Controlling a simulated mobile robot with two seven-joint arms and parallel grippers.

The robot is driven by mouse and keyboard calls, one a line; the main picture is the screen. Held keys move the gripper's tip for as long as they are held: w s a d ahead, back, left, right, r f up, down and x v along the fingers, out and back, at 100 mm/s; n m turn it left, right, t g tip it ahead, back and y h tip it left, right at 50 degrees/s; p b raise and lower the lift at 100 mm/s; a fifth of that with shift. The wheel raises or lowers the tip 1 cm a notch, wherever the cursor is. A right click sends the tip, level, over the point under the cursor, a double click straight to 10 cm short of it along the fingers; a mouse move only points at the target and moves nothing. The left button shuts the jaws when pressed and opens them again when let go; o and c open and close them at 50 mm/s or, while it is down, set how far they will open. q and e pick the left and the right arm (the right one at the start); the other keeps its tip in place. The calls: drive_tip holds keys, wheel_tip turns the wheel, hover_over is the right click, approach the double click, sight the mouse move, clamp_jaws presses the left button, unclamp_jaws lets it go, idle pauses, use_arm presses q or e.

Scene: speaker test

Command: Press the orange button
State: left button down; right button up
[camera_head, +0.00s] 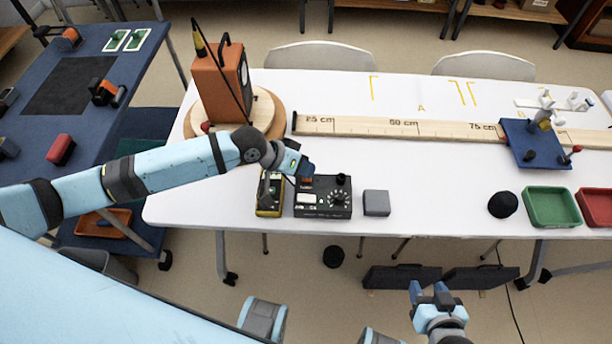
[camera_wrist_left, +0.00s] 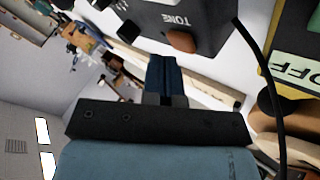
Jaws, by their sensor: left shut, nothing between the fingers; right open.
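The black control box (camera_head: 323,210) stands near the front edge of the white table, with a dial and a white meter on its top. The orange button (camera_head: 306,181) is at its back left, partly hidden by my left gripper. In the left wrist view the button (camera_wrist_left: 181,41) shows as a brownish-orange cap beside the word TONE. My left gripper (camera_head: 305,169) is shut and empty, its tips close to the button; I cannot tell whether they touch. Its closed fingers (camera_wrist_left: 162,62) also show in the wrist view. My right gripper (camera_head: 428,291) is open and empty, in front of the table.
A yellow-edged device (camera_head: 269,207) stands just left of the box, and a grey block (camera_head: 376,203) just right. An orange speaker cabinet (camera_head: 220,85) on a round wooden base stands behind. A long wooden ruler (camera_head: 400,127) crosses the table. A black cable hangs near my left gripper.

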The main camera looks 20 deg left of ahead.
use_arm(q)
drive_tip(key=shift+f, duration=0.5)
idle(0.3)
drive_tip(key=shift+r, duration=0.1)
drive_tip(key=shift+r+p, duration=0.9)
drive_tip(key=shift+p, duration=0.15)
wheel_tip(320, 180, up, 6)
drive_tip(key=p, duration=0.5)
drive_tip(key=shift+p, duration=0.4)
